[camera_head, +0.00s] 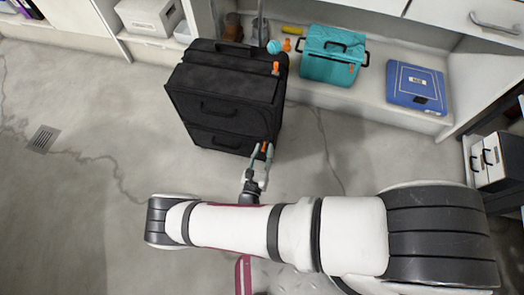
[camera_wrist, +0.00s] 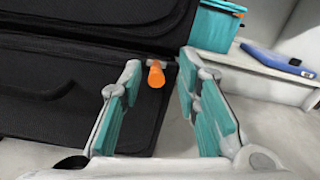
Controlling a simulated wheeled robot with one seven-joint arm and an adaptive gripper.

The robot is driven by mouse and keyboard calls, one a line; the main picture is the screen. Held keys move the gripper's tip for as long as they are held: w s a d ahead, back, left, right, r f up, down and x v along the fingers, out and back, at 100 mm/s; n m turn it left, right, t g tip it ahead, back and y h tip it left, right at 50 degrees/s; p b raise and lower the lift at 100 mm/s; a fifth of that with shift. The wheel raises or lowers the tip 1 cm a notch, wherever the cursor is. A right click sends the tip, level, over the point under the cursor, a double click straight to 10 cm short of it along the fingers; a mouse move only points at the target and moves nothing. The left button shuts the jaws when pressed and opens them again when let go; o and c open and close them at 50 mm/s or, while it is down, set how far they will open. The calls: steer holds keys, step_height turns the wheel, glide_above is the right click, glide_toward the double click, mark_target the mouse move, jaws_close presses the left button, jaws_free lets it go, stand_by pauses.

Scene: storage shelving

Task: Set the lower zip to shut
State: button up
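A black suitcase (camera_head: 218,95) stands on the floor in the head view, with two zip lines and handles on its front. An orange zip pull (camera_wrist: 156,74) sits at the lower zip, near the suitcase's right edge; in the head view it shows beside the gripper tips. Another orange pull (camera_head: 275,68) is higher, at the upper right edge. My gripper (camera_head: 261,152) is at the lower right corner of the suitcase. In the wrist view its teal-padded fingers are apart, with the lower pull between and beyond them. Whether a finger touches the suitcase is unclear.
A teal case (camera_head: 332,58) and a blue box (camera_head: 416,86) stand on the low shelf at right. A white box (camera_head: 149,15) is on a shelf at upper left. The grey floor left of the suitcase is clear. A drain grate (camera_head: 43,139) lies at far left.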

steer(key=shift+a, duration=0.1)
steer(key=shift+a+r, duration=0.1)
steer(key=shift+r, duration=0.4)
step_height(320, 180, up, 9)
stand_by(0.6)
